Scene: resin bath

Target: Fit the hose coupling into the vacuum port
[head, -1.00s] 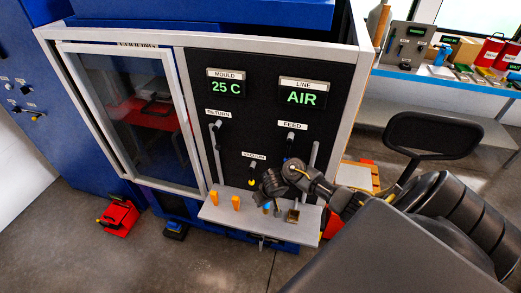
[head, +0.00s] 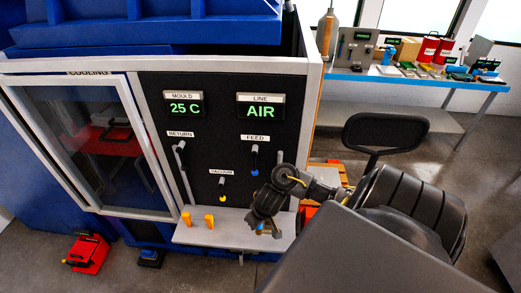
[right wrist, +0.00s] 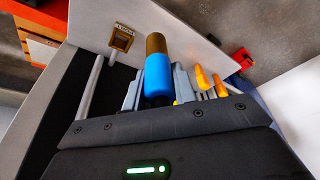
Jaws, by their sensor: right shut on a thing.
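My right gripper (right wrist: 158,92) is shut on a hose coupling with a blue sleeve (right wrist: 158,76) and a brass-coloured end (right wrist: 156,43) that points away from the wrist. In the head view, my dark right gripper (head: 260,218) is low over the grey shelf, in front of the black panel, and mostly hides the coupling. The vacuum port (head: 222,188), with a yellow ring, is on the panel under its VACUUM label, left of and above the gripper. The coupling is apart from it. My left gripper is not in view.
The grey shelf (head: 205,236) carries two orange pegs (head: 186,219) (head: 209,222). A small labelled brass-coloured holder (right wrist: 122,40) is near the coupling. The FEED port (head: 254,160) and RETURN port (head: 180,150) flank the vacuum port. A black chair (head: 385,135) stands at right.

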